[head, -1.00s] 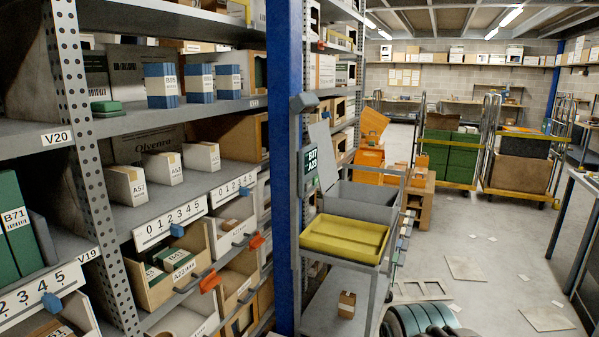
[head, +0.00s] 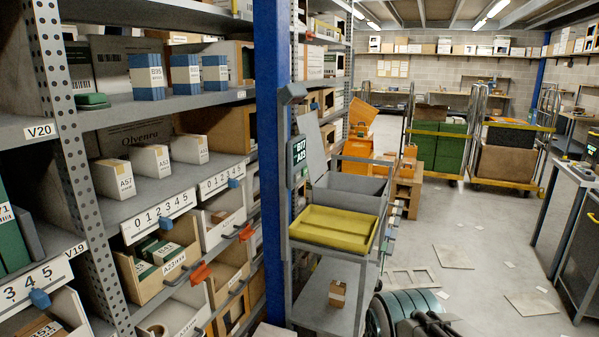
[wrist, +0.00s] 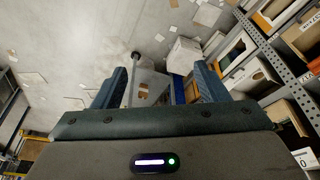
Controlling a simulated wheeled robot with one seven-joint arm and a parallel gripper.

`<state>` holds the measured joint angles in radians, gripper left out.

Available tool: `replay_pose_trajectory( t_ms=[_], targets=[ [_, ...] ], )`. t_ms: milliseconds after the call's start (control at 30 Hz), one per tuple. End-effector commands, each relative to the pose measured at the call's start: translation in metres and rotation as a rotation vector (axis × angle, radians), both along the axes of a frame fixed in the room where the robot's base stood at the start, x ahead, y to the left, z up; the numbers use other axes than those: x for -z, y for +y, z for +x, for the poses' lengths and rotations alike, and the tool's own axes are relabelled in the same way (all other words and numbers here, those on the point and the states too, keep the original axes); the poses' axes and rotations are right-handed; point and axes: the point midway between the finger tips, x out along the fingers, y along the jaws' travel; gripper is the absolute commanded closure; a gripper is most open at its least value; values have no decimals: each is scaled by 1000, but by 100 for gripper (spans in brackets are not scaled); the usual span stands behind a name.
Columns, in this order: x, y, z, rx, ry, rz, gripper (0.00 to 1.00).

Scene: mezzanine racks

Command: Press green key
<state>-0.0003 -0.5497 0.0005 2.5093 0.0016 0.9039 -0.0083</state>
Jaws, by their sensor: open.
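I cannot make out a green key in any view. A small dark display (head: 298,150) with pale green characters, reading about "B77 A25", is fixed by the blue post in the head view. Any keys on it are too small to tell. My gripper (wrist: 158,76) shows in the wrist view with its two blue fingers wide apart and nothing held between them. It points over the floor and a grey trolley, apart from the racks. In the head view only part of my arm shows at the bottom, and my fingertips cannot be made out.
Racks with cartons and bins fill the left, beside the blue post (head: 270,200). A grey trolley with a yellow tray (head: 335,228) stands just right of the post. Roll cages (head: 440,150) stand farther back. A workbench (head: 566,195) is at right. Floor between is mostly open, with scattered sheets.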

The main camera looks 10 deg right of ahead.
Motion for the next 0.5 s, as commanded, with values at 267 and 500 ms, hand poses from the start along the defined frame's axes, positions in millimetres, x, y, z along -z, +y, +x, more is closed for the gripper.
replay_pose_trajectory(
  t_ms=[267, 500],
  targets=[
    [0, 0, 0, 0, 0, 0, 33],
    [0, 0, 0, 0, 0, 0, 100]
  ],
)
